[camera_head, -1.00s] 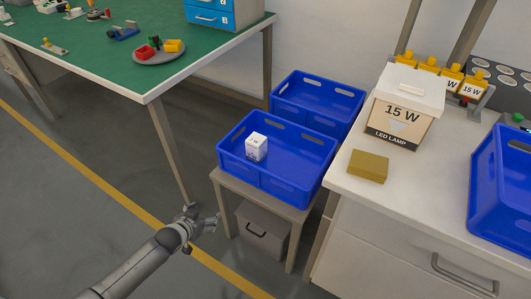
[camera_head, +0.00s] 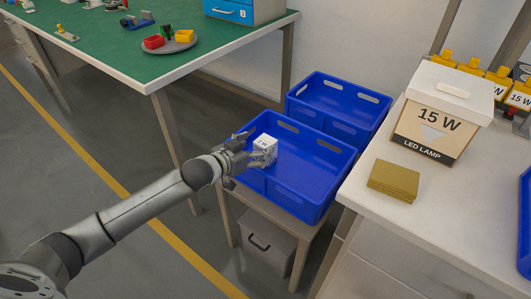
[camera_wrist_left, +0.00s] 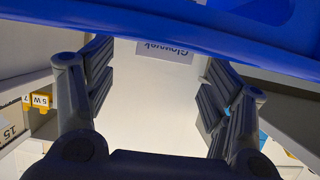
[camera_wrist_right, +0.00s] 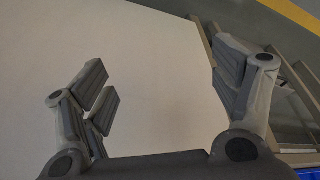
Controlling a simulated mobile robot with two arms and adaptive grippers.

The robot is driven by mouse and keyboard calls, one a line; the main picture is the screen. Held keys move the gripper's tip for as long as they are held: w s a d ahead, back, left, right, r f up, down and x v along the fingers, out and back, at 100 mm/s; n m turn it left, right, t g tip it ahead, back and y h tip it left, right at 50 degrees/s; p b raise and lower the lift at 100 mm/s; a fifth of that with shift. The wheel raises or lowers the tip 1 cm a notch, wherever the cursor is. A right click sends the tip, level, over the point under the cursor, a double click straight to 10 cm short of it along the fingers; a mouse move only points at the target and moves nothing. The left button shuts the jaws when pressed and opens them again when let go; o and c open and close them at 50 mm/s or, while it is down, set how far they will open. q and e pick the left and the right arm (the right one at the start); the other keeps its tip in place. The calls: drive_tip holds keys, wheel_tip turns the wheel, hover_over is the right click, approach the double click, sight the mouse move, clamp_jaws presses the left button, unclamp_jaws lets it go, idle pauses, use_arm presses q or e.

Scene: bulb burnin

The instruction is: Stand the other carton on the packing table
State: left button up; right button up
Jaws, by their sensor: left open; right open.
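A small white carton (camera_head: 265,144) marked 15 W stands in the front blue crate (camera_head: 318,205), near its left side. My left gripper (camera_head: 247,158) reaches over that side; its open fingers are beside the carton and partly cover it. In the left wrist view the fingers (camera_wrist_left: 155,100) are apart, and a shaded, lettered face of what looks like the carton (camera_wrist_left: 164,56) shows between them beyond the blue rim. Contact cannot be told. The white packing table (camera_head: 372,225) is at the right. My right gripper (camera_wrist_right: 160,95) is open and empty, seen only in its wrist view.
On the packing table are a large LED lamp box (camera_head: 437,115), a flat mustard block (camera_head: 393,180) and another blue crate (camera_head: 525,220) at the right edge. A second blue crate (camera_head: 340,100) is behind the front one. A green-topped bench (camera_head: 110,50) is at the left.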

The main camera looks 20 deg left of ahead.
sight(265, 141)
use_arm(q)
drive_tip(key=shift+w+d+f, duration=0.15)
drive_tip(key=shift+w+f, duration=0.05)
drive_tip(key=shift+w, duration=0.3)
drive_tip(key=shift+b+x, duration=0.8)
drive_tip(key=shift+x, duration=1.6)
use_arm(e)
drive_tip(key=v, duration=0.6)
drive_tip(key=shift+w, duration=0.3)
use_arm(q)
drive_tip(key=shift+c, duration=0.2)
use_arm(e)
drive_tip(key=shift+d, duration=0.1)
use_arm(q)
drive_tip(key=c, duration=1.1)
drive_tip(key=shift+r, duration=0.25)
